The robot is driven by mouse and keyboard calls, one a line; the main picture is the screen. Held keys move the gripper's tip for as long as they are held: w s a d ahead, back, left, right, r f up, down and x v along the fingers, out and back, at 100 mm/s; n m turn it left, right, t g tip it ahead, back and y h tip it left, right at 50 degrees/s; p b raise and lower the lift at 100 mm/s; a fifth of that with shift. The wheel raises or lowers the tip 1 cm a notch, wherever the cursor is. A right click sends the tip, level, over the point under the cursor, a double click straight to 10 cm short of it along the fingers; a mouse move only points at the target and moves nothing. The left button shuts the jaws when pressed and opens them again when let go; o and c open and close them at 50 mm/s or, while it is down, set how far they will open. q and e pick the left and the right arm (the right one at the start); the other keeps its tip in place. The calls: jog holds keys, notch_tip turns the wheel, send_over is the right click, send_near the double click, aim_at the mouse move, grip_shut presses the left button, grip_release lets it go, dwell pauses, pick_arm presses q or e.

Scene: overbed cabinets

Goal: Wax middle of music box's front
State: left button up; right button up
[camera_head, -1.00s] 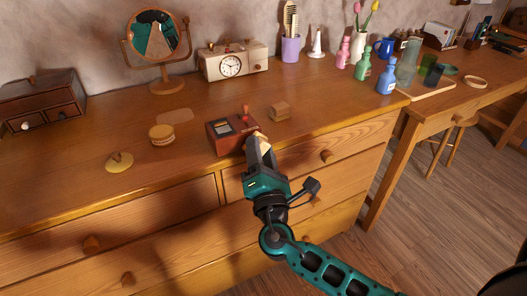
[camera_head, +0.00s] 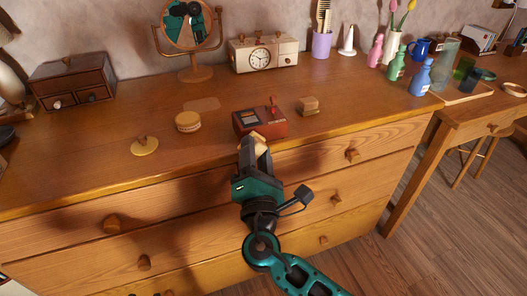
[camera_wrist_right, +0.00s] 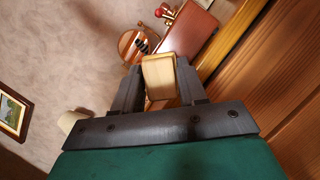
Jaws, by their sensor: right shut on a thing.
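The music box (camera_head: 262,122) is a low red-brown box with a red-knobbed crank, standing near the dresser's front edge. It also shows in the right wrist view (camera_wrist_right: 190,32), just beyond the fingers. My right gripper (camera_head: 255,147) is shut on a pale yellowish block (camera_wrist_right: 158,76), held between both fingertips. In the head view the block is at the lower edge of the box's front, left of its middle. I cannot tell whether it touches. The gripper hides part of that front. An open-looking round tin (camera_head: 188,122) and a yellow knobbed lid (camera_head: 145,146) lie to the left.
A small wooden block-like item (camera_head: 308,106) sits right of the music box. Behind are a clock (camera_head: 262,54), a round mirror (camera_head: 187,22) and a purple cup (camera_head: 322,43). Bottles, including a blue one (camera_head: 420,79), stand at right. A dark drawer box (camera_head: 72,82) stands at left.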

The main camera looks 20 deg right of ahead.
aim_at(264, 146)
jog(key=shift+s, duration=0.15)
jog(key=shift+s+d, duration=0.15)
jog(key=shift+s, duration=2.7)
